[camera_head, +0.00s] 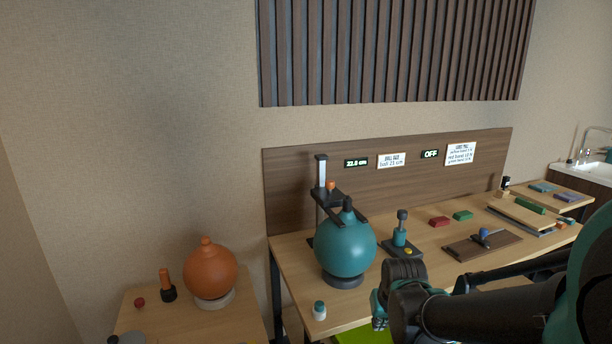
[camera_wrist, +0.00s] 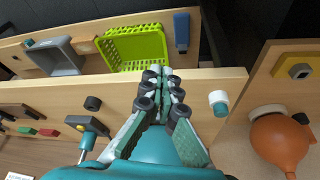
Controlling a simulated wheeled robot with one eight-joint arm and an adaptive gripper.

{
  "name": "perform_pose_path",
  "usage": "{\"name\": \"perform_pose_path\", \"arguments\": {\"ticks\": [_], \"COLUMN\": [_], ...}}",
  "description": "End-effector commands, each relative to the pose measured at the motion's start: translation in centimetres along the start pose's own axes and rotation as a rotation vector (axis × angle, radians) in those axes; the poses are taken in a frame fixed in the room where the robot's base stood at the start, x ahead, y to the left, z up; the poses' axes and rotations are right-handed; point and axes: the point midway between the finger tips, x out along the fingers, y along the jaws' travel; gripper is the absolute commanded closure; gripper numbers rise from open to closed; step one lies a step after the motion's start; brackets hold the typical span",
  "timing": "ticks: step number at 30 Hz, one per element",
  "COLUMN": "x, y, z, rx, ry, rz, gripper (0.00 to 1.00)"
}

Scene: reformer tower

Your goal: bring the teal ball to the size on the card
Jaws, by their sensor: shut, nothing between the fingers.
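The teal ball (camera_head: 346,250) sits on a dark ring base at the table's left end, with a black plug on top. A gauge post (camera_head: 320,185) stands behind it, its dark arms by the ball's top. The display (camera_head: 356,163) seems to read 22.5 cm. The size card (camera_head: 391,160) seems to read ball 23 cm, but its digits are blurred.
A white-and-teal jar (camera_head: 319,311) stands at the front left corner. An orange ball (camera_head: 209,270) sits on the left side table. Red (camera_head: 440,222) and green blocks and a dark board (camera_head: 482,245) lie rightward. A green crate (camera_wrist: 137,48) sits below the front edge. Another display (camera_head: 430,154) reads OFF.

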Motion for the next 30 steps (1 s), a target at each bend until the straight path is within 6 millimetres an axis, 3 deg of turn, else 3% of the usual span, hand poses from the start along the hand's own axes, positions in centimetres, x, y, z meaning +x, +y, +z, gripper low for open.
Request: {"name": "perform_pose_path", "arguments": {"ticks": [7, 11, 14, 20, 30], "x": [0.0, -0.1, -0.1, 0.3, 2.4], "y": [0.0, 0.2, 0.8, 2.9, 9.4], "z": [-0.2, -2.0, -5.0, -13.0, -26.0], "rx": [0.004, 0.037, 0.092, 0.249, 0.522], "ry": [0.002, 0.017, 0.043, 0.118, 0.256], "rz": [-0.001, -0.006, -0.014, -0.038, -0.079], "gripper": [1.0, 1.0, 1.0, 1.0, 1.0]}}
